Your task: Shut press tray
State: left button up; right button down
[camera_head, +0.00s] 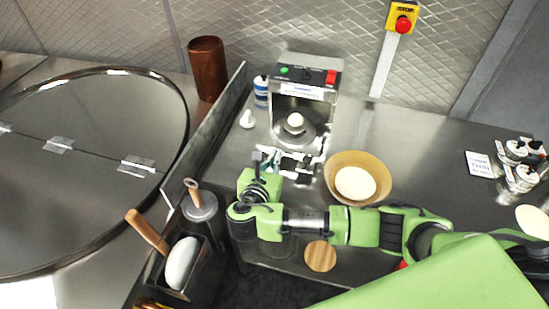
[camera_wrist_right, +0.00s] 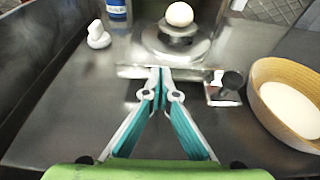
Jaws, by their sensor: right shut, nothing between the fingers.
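The press (camera_head: 310,92) is a metal machine with a green button and a red switch at the back of the counter. Its tray (camera_head: 310,142) sticks out at the front, with a round plate and a white dough ball (camera_head: 295,120) on it. In the right wrist view the tray's front edge (camera_wrist_right: 205,73) runs across just beyond my fingertips, and the dough ball (camera_wrist_right: 180,14) sits behind. My right gripper (camera_head: 272,158) is shut and empty at the tray's front edge; its tips (camera_wrist_right: 161,72) seem to meet that edge, but contact is unclear. My left gripper is not in view.
A wooden bowl (camera_head: 373,164) with pale dough stands right of the tray. A white knob-shaped item (camera_head: 247,119) and a blue-labelled bottle (camera_head: 261,91) stand left. A metal partition (camera_head: 215,125) borders the counter's left. A black-knobbed piece (camera_wrist_right: 225,86) sits right of my fingers.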

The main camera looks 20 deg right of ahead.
aim_at(289, 118)
jog(key=w+d, duration=0.3)
jog(key=w, duration=0.1)
jog(key=w+d, duration=0.3)
jog(key=w, duration=0.1)
jog(key=w+d+b, duration=0.1)
jog(key=w+d, duration=0.2)
jog(key=w, duration=0.2)
jog(key=shift+w+d, duration=0.25)
jog(key=shift+w, duration=0.25)
jog(key=shift+r, duration=0.2)
jog(key=shift+d+r, duration=0.1)
